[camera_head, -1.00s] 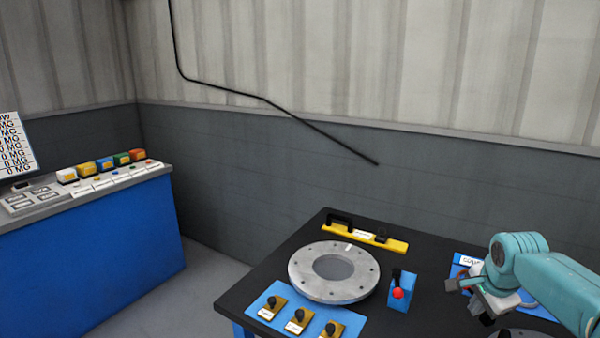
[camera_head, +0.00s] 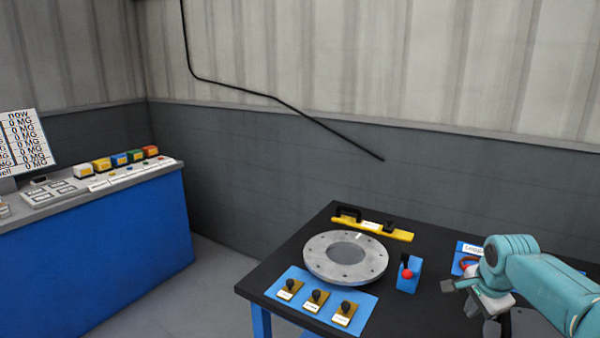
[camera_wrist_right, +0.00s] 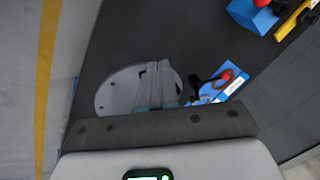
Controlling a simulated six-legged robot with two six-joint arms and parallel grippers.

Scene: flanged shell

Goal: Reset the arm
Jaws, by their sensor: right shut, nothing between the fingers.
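My right arm comes in from the right in the head view, and its gripper (camera_head: 464,297) hangs over the right part of the black table (camera_head: 290,259). In the right wrist view the gripper fingers (camera_wrist_right: 157,88) are together with nothing between them. A grey round disc (camera_wrist_right: 118,92) lies on the table below and beyond the fingers, partly hidden by them. The grey flanged ring (camera_head: 345,258) with bolt holes lies flat on the table, left of and apart from the gripper. My left gripper does not show.
A blue holder with a red ball (camera_head: 408,274) stands between ring and gripper. A yellow bar (camera_head: 372,224) lies behind the ring. A blue mat (camera_head: 322,310) with several black-knobbed pieces lies in front. A blue labelled plate (camera_head: 466,249) is beside my arm. A blue console (camera_head: 100,235) stands left.

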